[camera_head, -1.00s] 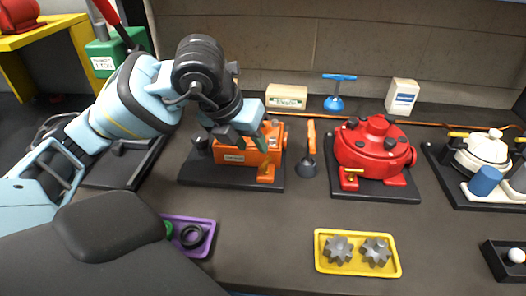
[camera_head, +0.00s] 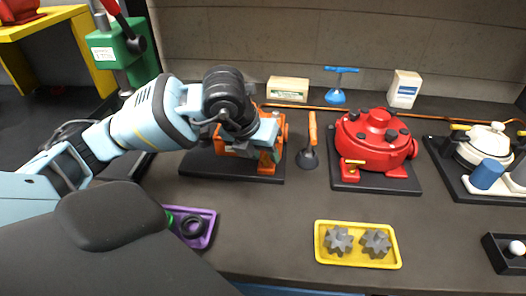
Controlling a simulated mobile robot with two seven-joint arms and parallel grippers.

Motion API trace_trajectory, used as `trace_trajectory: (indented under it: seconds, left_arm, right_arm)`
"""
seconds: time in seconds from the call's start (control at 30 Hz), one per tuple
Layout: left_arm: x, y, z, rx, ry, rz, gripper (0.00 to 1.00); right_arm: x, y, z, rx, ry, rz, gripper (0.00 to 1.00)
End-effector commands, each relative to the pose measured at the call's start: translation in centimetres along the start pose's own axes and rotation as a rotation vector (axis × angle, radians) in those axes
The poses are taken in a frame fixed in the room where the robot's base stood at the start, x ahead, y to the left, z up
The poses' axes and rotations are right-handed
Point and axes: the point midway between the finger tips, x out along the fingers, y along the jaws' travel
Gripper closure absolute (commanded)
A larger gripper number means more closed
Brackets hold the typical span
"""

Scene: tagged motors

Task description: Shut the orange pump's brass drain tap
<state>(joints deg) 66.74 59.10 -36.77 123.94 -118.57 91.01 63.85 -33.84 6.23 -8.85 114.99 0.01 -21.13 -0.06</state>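The orange pump (camera_head: 238,152) stands on a dark base plate (camera_head: 205,166) left of the middle of the bench. My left arm reaches over it from the left and covers much of its top and front. My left gripper (camera_head: 268,157) is low at the pump's right front, over the orange foot (camera_head: 266,170). The brass drain tap cannot be made out there; the gripper seems to hide it. Whether the fingers are open, or touch the tap, cannot be told. My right gripper is not in view.
A dark tool with an orange handle (camera_head: 312,128) stands just right of the pump. The red pump (camera_head: 372,142) is further right, a white pump (camera_head: 487,146) beyond. A yellow tray (camera_head: 326,259) with gears and a purple tray (camera_head: 206,238) lie in front. The bench between is clear.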

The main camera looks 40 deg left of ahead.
Motion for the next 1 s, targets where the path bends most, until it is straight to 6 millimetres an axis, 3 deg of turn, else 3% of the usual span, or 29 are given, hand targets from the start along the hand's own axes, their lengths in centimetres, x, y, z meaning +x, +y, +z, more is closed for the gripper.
trace_trajectory:
  seconds: [0.13,0.4,0.77,1.0]
  left_arm:
    - [0.0,0.0,0.0,0.000,0.000,0.000,0.64]
    - [0.0,0.0,0.0,0.000,0.000,-0.001,1.00]
    - [0.0,0.1,0.0,0.030,0.008,-0.015,1.00]
    - [0.1,0.2,0.1,0.150,0.035,-0.065,1.00]
  right_arm:
    - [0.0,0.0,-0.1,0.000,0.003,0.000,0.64]
    - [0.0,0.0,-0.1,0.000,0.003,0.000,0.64]
    - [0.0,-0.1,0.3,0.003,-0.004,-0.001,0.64]
    - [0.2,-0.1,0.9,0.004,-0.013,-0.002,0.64]
